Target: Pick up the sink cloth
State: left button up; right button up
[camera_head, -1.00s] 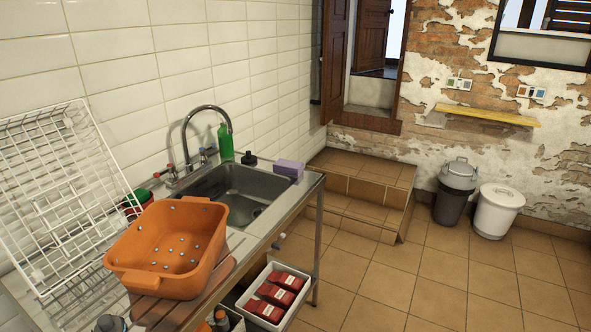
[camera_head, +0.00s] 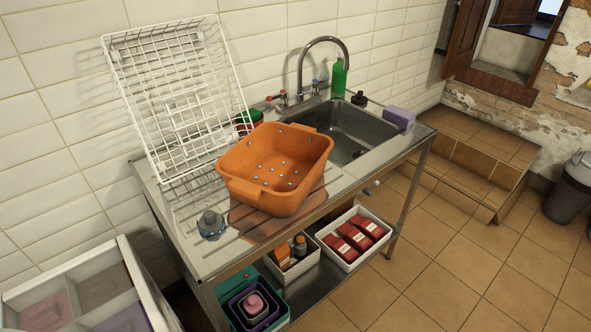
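A small purple block (camera_head: 399,118), which could be a folded cloth or a sponge, rests at the far right corner of the metal sink (camera_head: 352,132). Folded cloth-like pieces, one pink (camera_head: 48,310) and one purple (camera_head: 128,320), lie in a white divided box (camera_head: 128,262) at the lower left. I cannot tell from this view which of these is the sink cloth. Neither of my grippers is in view.
An orange basin (camera_head: 270,195) stands on the counter, with a white wire rack (camera_head: 180,100) leaning behind it. A green bottle (camera_head: 338,78) stands by the faucet (camera_head: 301,65). White trays (camera_head: 345,262) sit on the lower shelf.

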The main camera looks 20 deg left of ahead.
aim_at(401, 117)
jog(key=u, duration=0.3)
jog(key=i+l+u, duration=0.55)
jog(key=l+u, duration=0.3)
